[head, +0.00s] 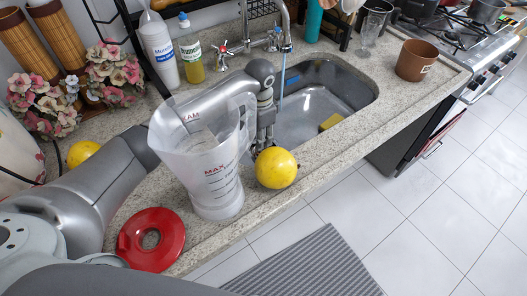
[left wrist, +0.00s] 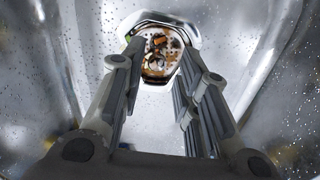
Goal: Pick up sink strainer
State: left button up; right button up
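In the left wrist view a round piece (left wrist: 160,52), apparently the sink strainer, shows ahead of the fingers at the bottom of the steel sink. It is speckled orange, dark and pale, inside a shiny rim. My left gripper (left wrist: 164,62) is open, with one finger to each side of it in the picture; I cannot tell whether they touch it. In the head view my left gripper (head: 263,146) points down into the left end of the sink (head: 345,78). The strainer is hidden there. My right gripper is not in view.
A clear measuring jug (head: 215,180) and a yellow fruit (head: 276,169) stand at the counter's front, close to my left gripper. A sponge (head: 331,121) sits in the sink. The faucet (head: 284,25) and bottles (head: 160,52) are behind.

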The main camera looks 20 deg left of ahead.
pick_arm(q)
jog(key=shift+d+f, duration=0.15)
jog(key=shift+f, duration=0.15)
jog(key=f, duration=0.4)
jog(key=shift+w+d+f, duration=0.25)
jog(key=shift+w+f, duration=0.1)
jog(key=shift+f, duration=0.05)
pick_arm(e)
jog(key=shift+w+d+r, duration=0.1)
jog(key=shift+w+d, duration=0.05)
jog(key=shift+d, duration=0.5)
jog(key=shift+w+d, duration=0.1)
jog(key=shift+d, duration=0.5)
pick_arm(q)
jog(key=shift+c, duration=0.4)
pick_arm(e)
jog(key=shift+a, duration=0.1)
pick_arm(q)
jog(key=c, duration=0.5)
grip_shut()
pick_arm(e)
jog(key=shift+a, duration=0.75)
